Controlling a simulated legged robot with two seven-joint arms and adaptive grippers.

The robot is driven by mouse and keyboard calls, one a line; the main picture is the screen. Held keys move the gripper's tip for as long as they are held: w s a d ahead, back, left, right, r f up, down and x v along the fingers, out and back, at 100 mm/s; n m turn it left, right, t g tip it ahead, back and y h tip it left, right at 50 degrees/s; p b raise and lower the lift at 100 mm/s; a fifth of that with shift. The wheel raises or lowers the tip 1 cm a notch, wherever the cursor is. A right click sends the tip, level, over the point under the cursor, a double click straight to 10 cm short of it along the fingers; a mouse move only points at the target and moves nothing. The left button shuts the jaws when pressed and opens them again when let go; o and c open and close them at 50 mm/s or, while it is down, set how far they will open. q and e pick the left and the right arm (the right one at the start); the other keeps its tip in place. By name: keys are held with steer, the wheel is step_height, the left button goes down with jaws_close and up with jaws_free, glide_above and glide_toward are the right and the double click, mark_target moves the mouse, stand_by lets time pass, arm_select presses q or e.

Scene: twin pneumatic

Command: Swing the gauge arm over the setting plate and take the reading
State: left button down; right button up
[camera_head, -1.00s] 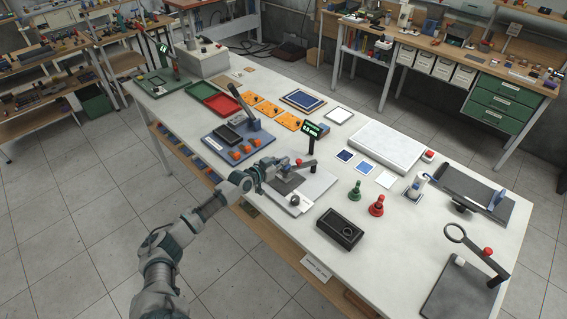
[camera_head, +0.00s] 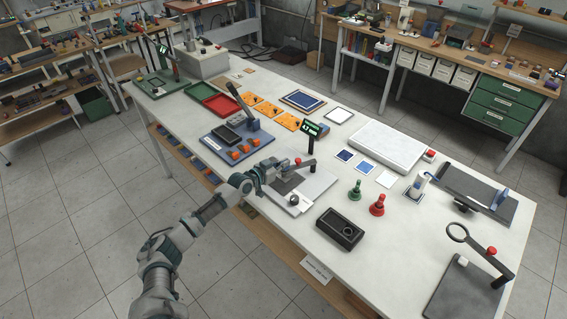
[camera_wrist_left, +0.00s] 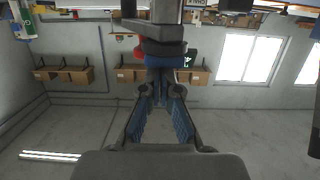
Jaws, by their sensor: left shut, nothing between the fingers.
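The gauge stand's green-lit display (camera_head: 312,129) stands on a dark post, on a light grey base plate (camera_head: 318,187). Its figures are too small to read surely. The dark gauge arm (camera_head: 306,165) runs from the post towards my gripper and carries a red knob (camera_head: 298,161). A darker square plate (camera_head: 287,184) lies below it on the base. My left gripper (camera_head: 272,169) is shut and empty beside the arm's near end; contact is unclear. In the left wrist view its blue-padded fingers (camera_wrist_left: 160,92) converge near a red and blue part. My right gripper is not in view.
A black box (camera_head: 339,229) and green and red handled pieces (camera_head: 377,205) stand right of the gauge. A blue fixture with orange knobs (camera_head: 232,142) lies to its left. A dark fixture with a ring arm (camera_head: 470,275) is at the near right.

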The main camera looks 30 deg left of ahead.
arm_select(q)
steer(key=shift+s+f, duration=0.2)
steer(key=shift+f, duration=0.6)
steer(key=r+p, duration=0.2)
steer(key=r, duration=0.1)
steer(key=r+p, duration=0.2)
steer(key=shift+w+d+r, duration=0.1)
steer(key=shift+w+r, duration=0.05)
steer(key=shift+w, duration=0.15)
steer(key=v, duration=1)
steer(key=shift+r, duration=0.15)
steer(key=shift+a, duration=0.35)
steer(key=shift+d, duration=0.2)
